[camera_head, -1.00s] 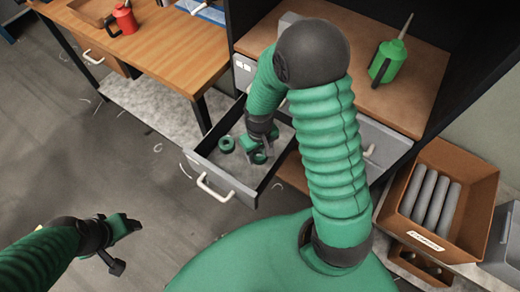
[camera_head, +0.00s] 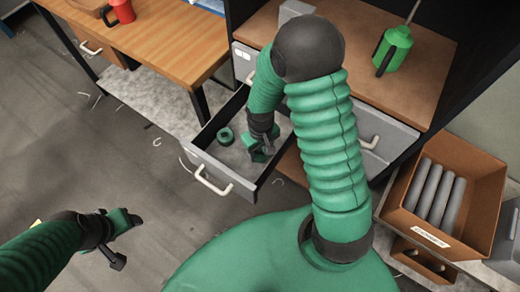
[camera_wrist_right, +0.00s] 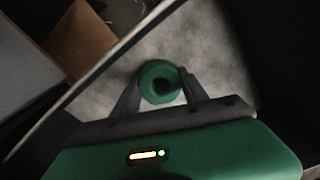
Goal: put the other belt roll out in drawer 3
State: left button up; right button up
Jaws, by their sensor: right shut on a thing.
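The open grey drawer (camera_head: 207,150) is pulled out below the cabinet top; no number on it can be read. A green belt roll (camera_head: 225,136) lies in its far left part. My right gripper (camera_head: 262,153) reaches down into the drawer, to the right of that roll. It is shut on a second green belt roll (camera_wrist_right: 160,83), which shows between its two fingers in the right wrist view, with the grey drawer floor behind it. In the head view the gripper mostly hides this roll. My left gripper (camera_head: 130,219) hangs over the floor at left; its fingers are too small to judge.
A wooden bench (camera_head: 165,45) with a red can (camera_head: 120,10) stands at the back left. A green oil can (camera_head: 393,48) stands on the cabinet top (camera_head: 425,75). A brown bin (camera_head: 467,160) with several grey rolls is at right. The drawer walls (camera_head: 272,165) surround my right gripper closely.

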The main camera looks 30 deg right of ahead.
aim_at(260, 151)
jog(key=o, duration=1.5)
notch_tip(260, 151, up, 17)
jog(key=p, duration=0.3)
jog(key=shift+f, duration=0.15)
